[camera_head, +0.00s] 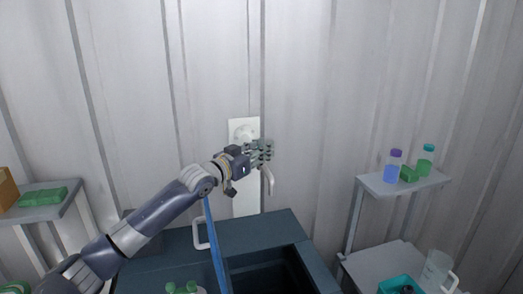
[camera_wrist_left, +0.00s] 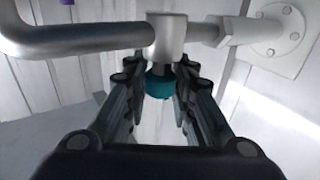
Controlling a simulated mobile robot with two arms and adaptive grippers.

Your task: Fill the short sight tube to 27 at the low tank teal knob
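My left gripper (camera_head: 262,152) reaches to a wall tap whose curved metal spout (camera_head: 268,180) hangs beside the hand. In the left wrist view a teal knob (camera_wrist_left: 160,86) sits under the metal valve body (camera_wrist_left: 167,38). The left gripper (camera_wrist_left: 161,75) has one finger on each side of the knob, with a small gap visible, so it looks open. In the head view the hand hides the knob. I cannot pick out a sight tube or its marks. My right gripper is not in view.
A dark basin (camera_head: 262,272) lies below the tap. A left shelf (camera_head: 30,213) holds a green item (camera_head: 43,197).

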